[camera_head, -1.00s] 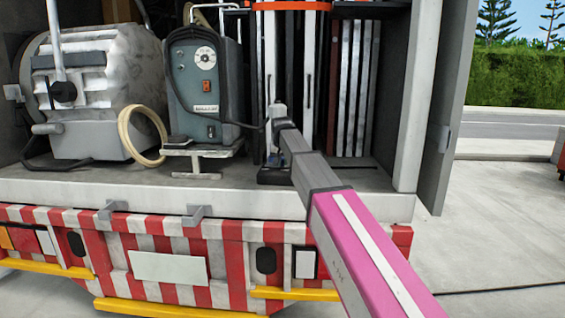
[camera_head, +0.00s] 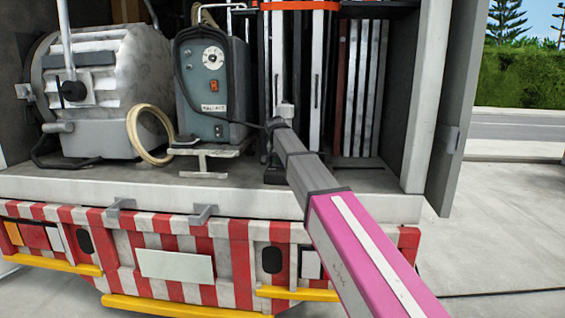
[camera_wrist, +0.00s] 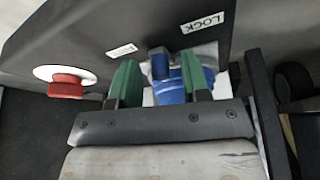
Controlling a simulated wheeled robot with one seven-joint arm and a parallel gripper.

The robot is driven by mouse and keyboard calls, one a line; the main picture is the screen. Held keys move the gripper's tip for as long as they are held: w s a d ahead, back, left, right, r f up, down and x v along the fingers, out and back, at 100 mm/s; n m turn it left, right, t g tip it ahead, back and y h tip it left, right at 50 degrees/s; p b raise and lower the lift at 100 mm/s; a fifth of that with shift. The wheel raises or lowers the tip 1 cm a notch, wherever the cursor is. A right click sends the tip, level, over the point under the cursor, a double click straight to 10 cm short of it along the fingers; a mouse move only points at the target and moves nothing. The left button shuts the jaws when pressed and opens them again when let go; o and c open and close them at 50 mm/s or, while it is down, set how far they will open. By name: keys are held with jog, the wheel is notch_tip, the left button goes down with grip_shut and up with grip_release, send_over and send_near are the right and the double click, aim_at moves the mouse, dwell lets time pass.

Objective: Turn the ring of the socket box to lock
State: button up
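In the wrist view, the dark panel of the socket box (camera_wrist: 150,22) fills the upper part, with a white LOCK label (camera_wrist: 203,22). A blue ring (camera_wrist: 171,88) with a blue block on top sits on a pale plate below the label. My gripper (camera_wrist: 160,62) has two green fingers spread apart. The blue ring lies between them in the picture, nearer the right finger, which overlaps its edge. A pale gap separates it from the left finger. I cannot tell whether either finger touches it. In the head view my arm reaches into the truck and its end hides the gripper.
A red knob (camera_wrist: 67,86) on a white disc is left of the fingers. A dark upright bar stands at right. In the head view, a grey machine with a dial (camera_head: 207,80), a large grey lamp (camera_head: 105,90), a cable coil (camera_head: 150,133) and upright panels crowd the truck bed (camera_head: 50,190).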

jog(key=v, duration=1)
jog(key=shift+r, duration=0.4)
jog(key=shift+s, duration=0.1)
jog(key=shift+c, duration=0.3)
